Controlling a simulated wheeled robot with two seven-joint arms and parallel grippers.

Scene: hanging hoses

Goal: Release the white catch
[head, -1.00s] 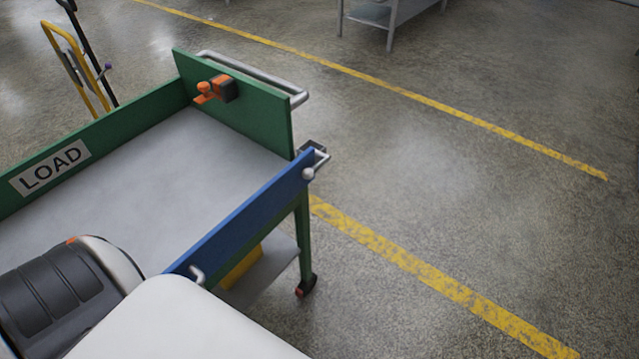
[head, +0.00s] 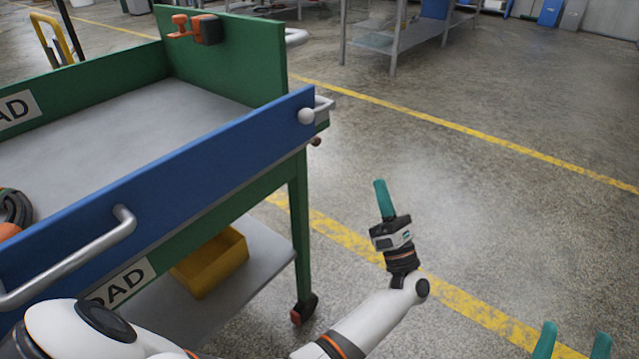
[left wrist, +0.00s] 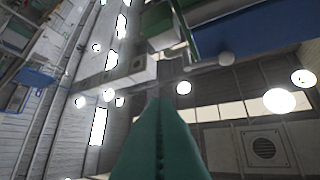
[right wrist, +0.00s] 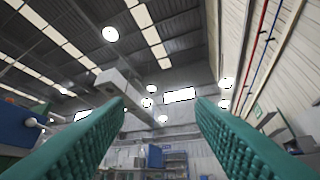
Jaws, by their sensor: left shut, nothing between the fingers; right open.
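The white catch (head: 306,116) is a round white knob beside a metal bar at the right end of the blue side panel (head: 200,168) of the green cart. It also shows in the left wrist view (left wrist: 226,59), beyond the fingertips. My left gripper (head: 380,185) is shut and empty, its teal fingers pointing up, right of and lower in the picture than the catch, apart from it. My right gripper (head: 576,332) is open and empty at the bottom right of the head view, far from the catch. The blue panel stands upright.
An orange-and-black fitting (head: 196,28) is on the green end board (head: 225,55). A metal handle (head: 75,262) sticks out from the blue panel. A yellow bin (head: 210,262) stands on the lower shelf. The floor right of the cart is clear.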

